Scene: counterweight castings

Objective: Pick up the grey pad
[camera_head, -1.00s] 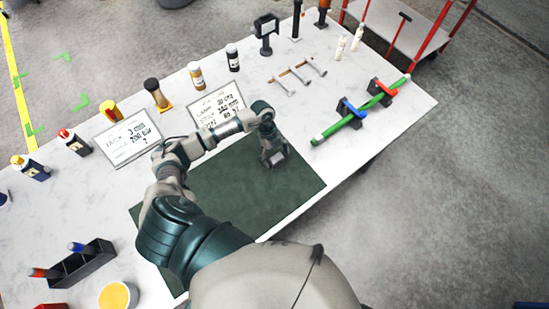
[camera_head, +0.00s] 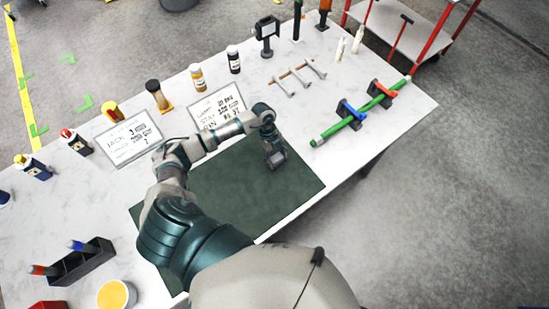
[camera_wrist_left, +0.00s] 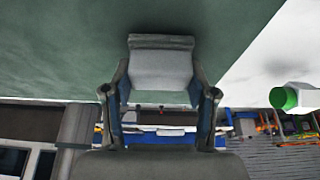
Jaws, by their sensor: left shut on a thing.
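The grey pad (camera_wrist_left: 160,70) is a small light-grey block with a darker band along its far edge. In the left wrist view it sits between the two fingers of my left gripper (camera_wrist_left: 160,92), which is shut on it. In the head view my left gripper (camera_head: 273,150) points down over the right part of the dark green mat (camera_head: 235,195), with the pad (camera_head: 277,160) at its tip. Whether the pad touches the mat I cannot tell. My right gripper is not in view.
Two printed cards (camera_head: 128,140) (camera_head: 217,107) lie behind the mat, with several bottles along the back edge. A green rod (camera_head: 345,125) on blue and red holders is to the right. A black tray (camera_head: 82,262) and a yellow-filled cup (camera_head: 116,295) are at front left.

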